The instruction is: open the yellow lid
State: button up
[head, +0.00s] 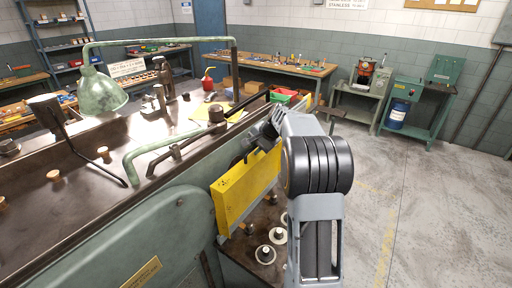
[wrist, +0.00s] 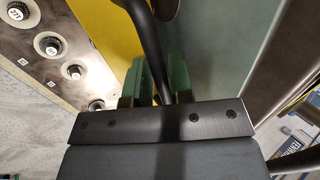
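The yellow lid (head: 240,188) is a flat panel on the side of the green machine, standing steeply above the dark panel with dials. It also shows in the wrist view (wrist: 104,30). A dark bar-shaped handle (wrist: 148,38) stands off the lid. My gripper (head: 262,136) is at the lid's upper edge. In the wrist view, its green fingers (wrist: 160,80) lie on either side of the handle bar with little or no gap, so it looks shut on it. The exact finger contact is partly hidden.
Round dials (head: 265,254) sit on the panel below the lid. A green lamp (head: 102,92) and curved green rail (head: 150,150) stand on the machine top. A workbench (head: 270,66) is behind. The concrete floor (head: 430,200) at right is clear.

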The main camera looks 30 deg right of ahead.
jog(key=shift+o, duration=1.3)
jog(key=shift+r, duration=0.1)
jog(key=b+v, duration=0.2)
jog(key=v, duration=1.1)
jog(key=shift+s+r, duration=0.3)
